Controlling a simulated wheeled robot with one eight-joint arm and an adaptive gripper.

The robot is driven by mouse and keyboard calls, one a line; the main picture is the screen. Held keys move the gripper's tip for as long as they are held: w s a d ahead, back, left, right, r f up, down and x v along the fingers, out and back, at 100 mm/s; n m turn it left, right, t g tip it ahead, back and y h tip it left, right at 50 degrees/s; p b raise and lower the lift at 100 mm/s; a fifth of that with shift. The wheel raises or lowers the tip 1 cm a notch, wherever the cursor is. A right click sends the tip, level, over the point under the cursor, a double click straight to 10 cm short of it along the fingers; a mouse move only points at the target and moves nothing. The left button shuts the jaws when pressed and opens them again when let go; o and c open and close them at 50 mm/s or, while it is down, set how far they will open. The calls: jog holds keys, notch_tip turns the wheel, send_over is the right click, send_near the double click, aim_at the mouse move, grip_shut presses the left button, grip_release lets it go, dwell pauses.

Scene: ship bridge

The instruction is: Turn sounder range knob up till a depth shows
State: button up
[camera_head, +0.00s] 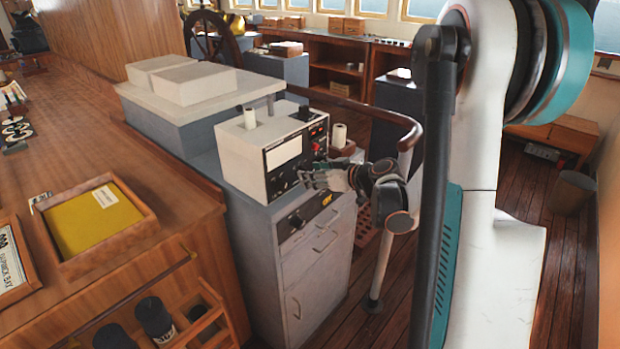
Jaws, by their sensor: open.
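The sounder (240,163) is a white box with a black front panel, standing on a grey cabinet. Its panel has a pale, blank-looking screen (283,152); no depth figure can be read at this size. Several small knobs and red marks show on the panel right of the screen. My gripper (304,180) is open, with its fingers reaching left to the lower part of the panel. I cannot tell whether the fingers touch a knob, and the range knob cannot be picked out; the gripper may hide it.
The grey cabinet (318,262) has drawers and handles below the sounder. A curved wooden rail (360,106) on a post (382,262) stands close to my arm. A wooden chart counter (150,262) with a yellow-lined tray (128,238) is at left.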

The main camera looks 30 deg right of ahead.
jog(key=shift+x, duration=0.95)
grip_shut()
